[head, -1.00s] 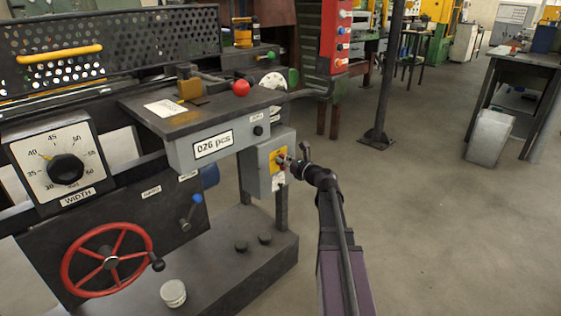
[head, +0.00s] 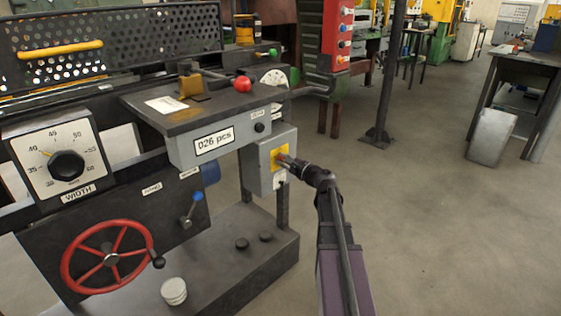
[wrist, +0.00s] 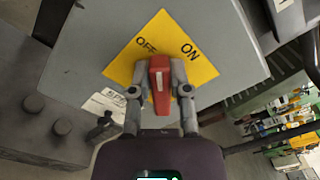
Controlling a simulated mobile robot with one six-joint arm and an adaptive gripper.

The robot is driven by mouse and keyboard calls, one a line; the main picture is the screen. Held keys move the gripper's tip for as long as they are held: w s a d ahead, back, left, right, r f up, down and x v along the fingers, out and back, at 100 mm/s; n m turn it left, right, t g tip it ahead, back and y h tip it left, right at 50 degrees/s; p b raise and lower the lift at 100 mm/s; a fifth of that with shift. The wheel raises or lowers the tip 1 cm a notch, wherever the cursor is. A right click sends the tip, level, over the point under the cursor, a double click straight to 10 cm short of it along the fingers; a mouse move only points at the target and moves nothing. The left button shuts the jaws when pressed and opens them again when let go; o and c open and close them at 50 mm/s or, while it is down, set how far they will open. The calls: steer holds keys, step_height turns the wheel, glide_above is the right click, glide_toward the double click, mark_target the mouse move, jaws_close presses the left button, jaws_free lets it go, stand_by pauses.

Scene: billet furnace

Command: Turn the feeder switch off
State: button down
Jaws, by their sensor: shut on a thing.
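The feeder switch is a red handle (wrist: 160,82) with a white line on it, mounted on a yellow plate (wrist: 188,42) marked OFF and ON. In the wrist view the plate is tilted, and the handle's far end lies between the two words, nearer OFF. My gripper (wrist: 160,92) has one finger on each side of the red handle and is shut on it. In the head view my gripper (head: 286,162) reaches the yellow plate on the grey switch box (head: 259,163) and hides most of the handle.
A counter box (head: 212,142) reading 026 pcs sits left of the switch box. A red handwheel (head: 108,258) and a WIDTH dial (head: 66,165) are farther left. A dark post (head: 385,90) stands behind.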

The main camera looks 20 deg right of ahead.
steer(key=n, duration=0.4)
steer(key=shift+s+a+f+n, duration=0.25)
steer(key=shift+a+f+n, duration=0.05)
steer(key=shift+a+f, duration=0.1)
steer(key=shift+f+n+b, duration=0.15)
steer(key=shift+n+b, duration=0.3)
steer(key=shift+n, duration=1.35)
steer(key=c, duration=0.6)
jaws_free()
steer(key=shift+w, duration=0.1)
steer(key=shift+d, duration=0.1)
steer(key=shift+d, duration=0.1)
steer(key=v, duration=1.2)
